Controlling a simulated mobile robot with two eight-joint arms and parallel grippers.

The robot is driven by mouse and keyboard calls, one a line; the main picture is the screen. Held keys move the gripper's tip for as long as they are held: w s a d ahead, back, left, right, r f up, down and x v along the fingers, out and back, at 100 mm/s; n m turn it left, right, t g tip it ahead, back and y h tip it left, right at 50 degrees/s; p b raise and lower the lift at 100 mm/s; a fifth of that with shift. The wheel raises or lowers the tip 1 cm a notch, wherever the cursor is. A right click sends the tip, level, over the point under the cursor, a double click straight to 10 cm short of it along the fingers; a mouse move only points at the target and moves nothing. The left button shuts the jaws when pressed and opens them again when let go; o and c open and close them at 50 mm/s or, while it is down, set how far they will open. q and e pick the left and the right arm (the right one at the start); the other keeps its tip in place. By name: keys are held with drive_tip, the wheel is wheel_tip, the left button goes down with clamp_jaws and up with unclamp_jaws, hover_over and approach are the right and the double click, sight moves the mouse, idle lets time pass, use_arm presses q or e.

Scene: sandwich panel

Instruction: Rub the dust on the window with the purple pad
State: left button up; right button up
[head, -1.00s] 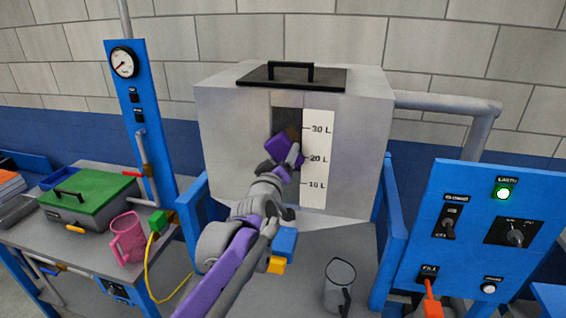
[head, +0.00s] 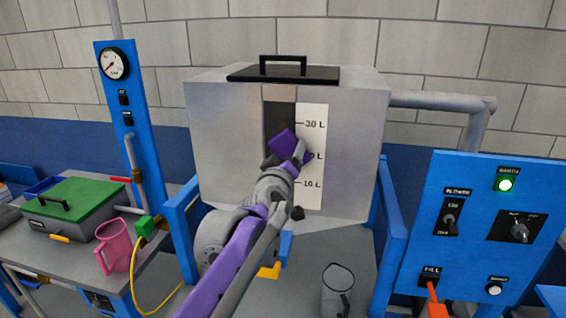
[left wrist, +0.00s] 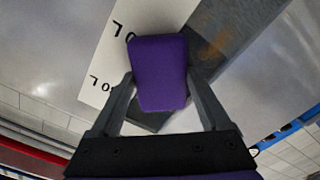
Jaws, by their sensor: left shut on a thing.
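The purple pad (head: 284,141) is held by my left gripper (head: 284,163) in front of the tank. In the left wrist view the pad (left wrist: 158,72) sits between the two fingers (left wrist: 160,98), which are shut on it. The window (head: 280,112) is a dark upright strip on the tank front, left of the white litre scale. The pad covers the window's middle and part of the scale, hiding some of the 20 L mark. A brownish dust patch (left wrist: 222,42) shows on the window beside the pad in the left wrist view. I cannot tell whether the pad touches the glass.
The grey tank (head: 225,130) has a black handled lid (head: 284,74). A blue control panel (head: 470,235) stands at the right and a blue gauge post (head: 137,170) at the left. A grey jug (head: 337,290) stands below the tank; a pink jug (head: 114,245) is at left.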

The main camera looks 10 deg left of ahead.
sight(282, 141)
use_arm(q)
drive_tip(key=shift+d+b, duration=1.35)
drive_tip(key=shift+d, duration=0.95)
drive_tip(key=shift+d+r+p, duration=0.1)
drive_tip(key=shift+r+p, duration=0.85)
drive_tip(key=shift+r, duration=0.55)
drive_tip(key=shift+a+r+p, duration=0.1)
drive_tip(key=shift+a+p, duration=0.9)
drive_tip(key=shift+a, duration=0.6)
drive_tip(key=shift+a+f, duration=0.2)
drive_tip(key=shift+a, duration=0.25)
drive_tip(key=shift+s+a+r+p, duration=0.1)
drive_tip(key=shift+a+r+p, duration=0.15)
drive_tip(key=shift+a+p, duration=0.6)
drive_tip(key=shift+a+f+p, duration=0.1)
drive_tip(key=shift+a+p, duration=0.25)
drive_tip(key=shift+p, duration=0.55)
drive_tip(key=shift+a+p, duration=0.4)
drive_tip(key=shift+p, duration=0.25)
drive_tip(key=shift+a+f+p, duration=0.1)
drive_tip(key=shift+a+p, duration=0.2)
drive_tip(key=shift+p, duration=0.05)
drive_tip(key=shift+f, duration=0.1)
use_arm(e)
drive_tip(key=w+r, duration=0.3)
drive_tip(key=r, duration=0.5)
drive_tip(key=shift+w+r+t, duration=0.35)
drive_tip(key=shift+t, duration=0.05)
drive_tip(key=shift+s, duration=0.15)
